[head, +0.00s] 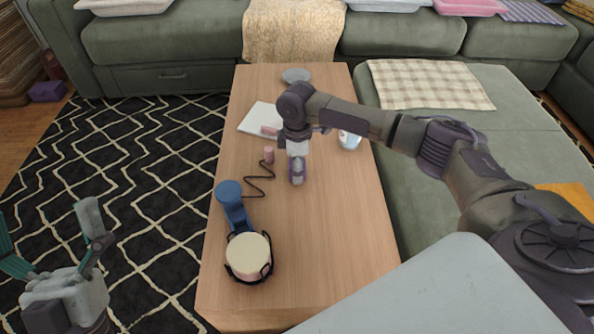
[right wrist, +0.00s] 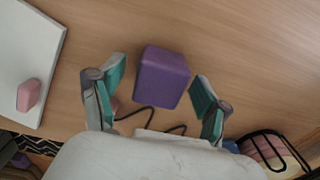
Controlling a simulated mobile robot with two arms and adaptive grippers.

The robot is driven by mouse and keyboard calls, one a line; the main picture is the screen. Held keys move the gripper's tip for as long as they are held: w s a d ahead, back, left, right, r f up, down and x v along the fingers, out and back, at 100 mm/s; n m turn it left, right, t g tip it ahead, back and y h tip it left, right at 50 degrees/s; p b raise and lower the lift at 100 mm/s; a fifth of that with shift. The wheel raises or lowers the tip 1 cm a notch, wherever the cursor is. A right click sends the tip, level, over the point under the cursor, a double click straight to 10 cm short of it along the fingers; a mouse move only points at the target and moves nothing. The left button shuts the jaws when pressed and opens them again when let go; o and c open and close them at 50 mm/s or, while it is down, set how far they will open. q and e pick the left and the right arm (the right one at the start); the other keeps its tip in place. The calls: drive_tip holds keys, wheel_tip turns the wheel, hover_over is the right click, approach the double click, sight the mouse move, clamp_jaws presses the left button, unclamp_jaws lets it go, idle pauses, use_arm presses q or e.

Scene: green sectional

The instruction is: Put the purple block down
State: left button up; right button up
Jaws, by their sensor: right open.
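In the right wrist view the purple block (right wrist: 163,77) rests on the wooden table, with one finger of my right gripper (right wrist: 158,88) on each side of it. Gaps show between the block and both fingers, and the gripper is open. In the head view my right gripper (head: 297,179) points down over the middle of the table; the block is largely hidden there and I cannot clearly make it out. My left gripper (head: 48,225) is open and empty, over the rug to the left of the table.
The table (head: 335,225) holds a white board (head: 256,117) with a pink piece, a blue object (head: 228,193), a round cream-topped item (head: 249,254) in a black wire holder, a grey bowl (head: 296,76) and a white item (head: 349,140). Its front right area is clear.

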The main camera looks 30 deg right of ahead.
drive_tip(key=shift+c, duration=0.2)
drive_tip(key=c, duration=1.3)
